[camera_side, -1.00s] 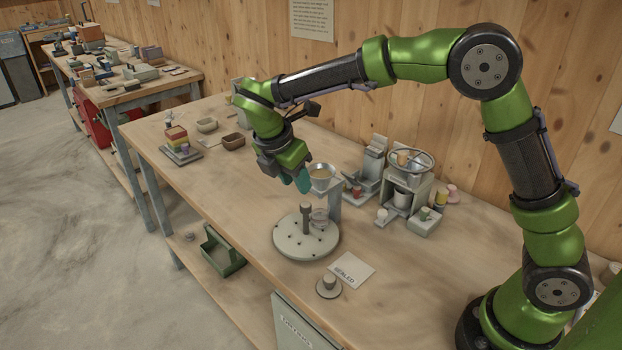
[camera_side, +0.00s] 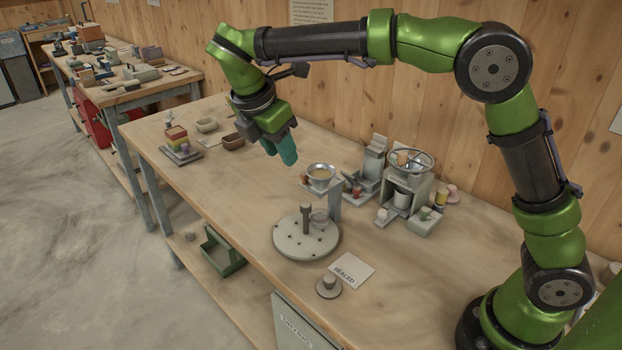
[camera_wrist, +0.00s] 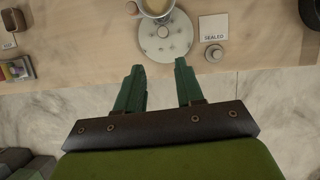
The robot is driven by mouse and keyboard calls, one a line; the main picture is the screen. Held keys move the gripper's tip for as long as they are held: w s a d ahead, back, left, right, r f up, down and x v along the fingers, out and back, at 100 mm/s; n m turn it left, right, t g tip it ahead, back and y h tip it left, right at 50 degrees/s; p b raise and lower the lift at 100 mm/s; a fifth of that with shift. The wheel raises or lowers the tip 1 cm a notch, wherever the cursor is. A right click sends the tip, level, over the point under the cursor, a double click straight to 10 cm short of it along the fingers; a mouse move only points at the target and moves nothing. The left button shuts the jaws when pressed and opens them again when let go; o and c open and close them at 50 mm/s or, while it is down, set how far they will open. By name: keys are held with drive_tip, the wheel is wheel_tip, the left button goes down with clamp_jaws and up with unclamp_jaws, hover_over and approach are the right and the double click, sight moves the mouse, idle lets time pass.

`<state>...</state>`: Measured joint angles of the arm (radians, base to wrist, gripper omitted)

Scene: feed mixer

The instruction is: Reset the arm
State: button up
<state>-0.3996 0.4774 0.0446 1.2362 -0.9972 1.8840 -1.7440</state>
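My gripper (camera_side: 279,152) hangs in the air above the bench, behind and to the left of the metal funnel bowl. In the wrist view its two green fingers (camera_wrist: 160,68) are apart with nothing between them. The bowl (camera_side: 320,174) holds tan material and sits on a grey stand; it also shows at the top of the wrist view (camera_wrist: 157,6). A round pale plate (camera_side: 292,240) with a dark upright post (camera_side: 306,218) and a small clear cup stands in front of the bowl, apart from my gripper.
A grey mill-like device (camera_side: 403,190) with a ring on top stands to the right. A SEALED card (camera_side: 351,271) and a small lidded disc (camera_side: 328,287) lie near the front edge.

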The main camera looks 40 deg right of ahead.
drive_tip(key=s+d+m+t+y, duration=0.3)
drive_tip(key=s+d+m, duration=0.1)
drive_tip(key=s+m, duration=0.6)
drive_tip(key=s+d+m+t+y, duration=0.3)
drive_tip(key=s+d+m, duration=0.2)
drive_tip(key=s+m, duration=0.6)
drive_tip(key=shift+m+t, duration=0.3)
drive_tip(key=shift+m, duration=0.4)
drive_tip(key=shift+f, duration=0.1)
